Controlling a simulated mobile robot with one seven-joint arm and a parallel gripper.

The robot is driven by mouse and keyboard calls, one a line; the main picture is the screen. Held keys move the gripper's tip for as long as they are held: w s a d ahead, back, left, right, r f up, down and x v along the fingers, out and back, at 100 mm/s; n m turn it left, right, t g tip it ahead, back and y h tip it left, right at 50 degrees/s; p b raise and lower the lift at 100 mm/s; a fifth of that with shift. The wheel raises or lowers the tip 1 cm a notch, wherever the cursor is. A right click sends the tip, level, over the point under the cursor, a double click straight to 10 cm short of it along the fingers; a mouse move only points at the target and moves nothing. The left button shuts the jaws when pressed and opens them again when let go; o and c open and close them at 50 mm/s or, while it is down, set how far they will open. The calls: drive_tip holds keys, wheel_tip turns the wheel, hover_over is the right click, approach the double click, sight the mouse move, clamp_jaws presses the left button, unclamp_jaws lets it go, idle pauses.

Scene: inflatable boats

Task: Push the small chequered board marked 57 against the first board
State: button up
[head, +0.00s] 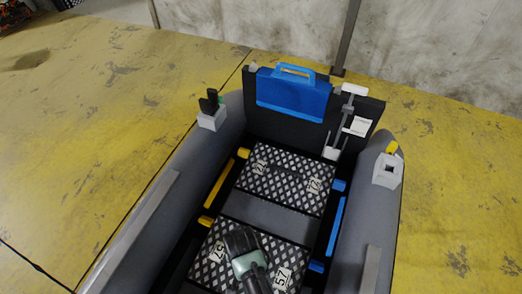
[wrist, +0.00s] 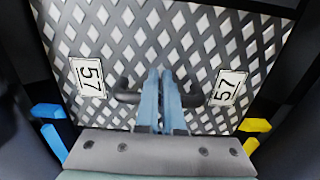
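The chequered board marked 57 (head: 210,262) lies in the near part of the boat floor, with a 57 label at each side. It fills the wrist view (wrist: 110,40). The first board (head: 285,178) is chequered too and lies farther in; its labels are hard to read. A plain grey strip of floor (head: 268,215) separates the boards. My gripper (wrist: 168,75) is over the middle of the 57 board, its two blue fingers almost together. Dark handle-like parts (wrist: 125,92) show on both sides of the fingers; whether the fingers touch them is hidden. In the head view my wrist hides the fingertips.
Grey tubes (head: 160,205) flank the floor. Yellow (head: 222,185) and blue (head: 335,225) bars with clips run along the board sides. A black transom (head: 350,115) with a blue case-like piece (head: 290,90) stands behind the first board.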

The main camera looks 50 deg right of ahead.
sight(260, 240)
drive_tip(key=shift+w+d+b, duration=0.5)
drive_tip(key=shift+d+b, duration=0.05)
drive_tip(key=shift+d, duration=0.9)
drive_tip(key=shift+w+d+b, duration=0.55)
drive_tip(key=shift+d+b, duration=0.05)
drive_tip(key=shift+d, duration=0.85)
drive_tip(key=shift+w+d+b, duration=0.5)
drive_tip(key=shift+d+b, duration=0.05)
drive_tip(key=shift+d, duration=0.9)
drive_tip(key=shift+s+a+r+p, duration=0.1)
drive_tip(key=shift+s+a+p, duration=0.1)
drive_tip(key=shift+a+p, duration=0.3)
drive_tip(key=shift+s+a+p, duration=0.15)
drive_tip(key=shift+a+p, duration=0.3)
drive_tip(key=shift+a, duration=0.05)
wheel_tip(260, 240, up, 9)
drive_tip(key=p, duration=0.9)
